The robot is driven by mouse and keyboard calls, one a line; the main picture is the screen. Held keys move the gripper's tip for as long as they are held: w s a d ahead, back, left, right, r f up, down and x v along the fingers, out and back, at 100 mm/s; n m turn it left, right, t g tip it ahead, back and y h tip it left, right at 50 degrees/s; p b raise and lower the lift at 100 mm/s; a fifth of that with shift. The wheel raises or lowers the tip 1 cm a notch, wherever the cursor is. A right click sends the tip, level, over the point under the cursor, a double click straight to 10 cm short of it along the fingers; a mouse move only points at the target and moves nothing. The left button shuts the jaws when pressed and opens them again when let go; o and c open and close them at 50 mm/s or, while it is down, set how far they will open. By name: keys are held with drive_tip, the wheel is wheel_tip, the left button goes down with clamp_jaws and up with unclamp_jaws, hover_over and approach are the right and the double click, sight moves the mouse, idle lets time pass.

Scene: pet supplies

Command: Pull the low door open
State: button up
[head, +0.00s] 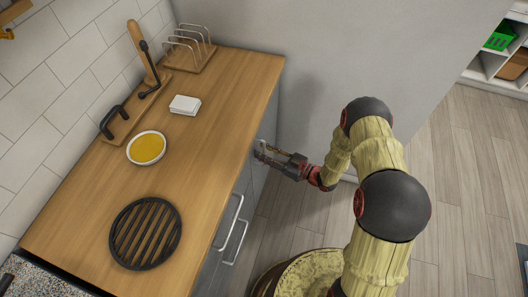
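The cabinet under the wooden counter shows its grey fronts (247,182) at a steep angle, and they look shut. Two bar handles are in view: an upper one (229,222) and a lower one (236,243), both nearer me than the gripper. I cannot tell which front is the low door. My gripper (262,151) is at the far end of the cabinet front, below the counter edge, with its fingers pointing left at the front. The fingertips are small and dark there. I cannot tell whether they touch a handle or are open or shut.
The counter (205,140) holds a round black grate (145,233), a yellow-filled bowl (146,148), a white block (185,105), a wooden board and a rack. A grey wall (330,60) stands close behind my gripper. Wooden floor (460,180) is free at the right.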

drive_tip(key=shift+c, duration=1)
clamp_jaws()
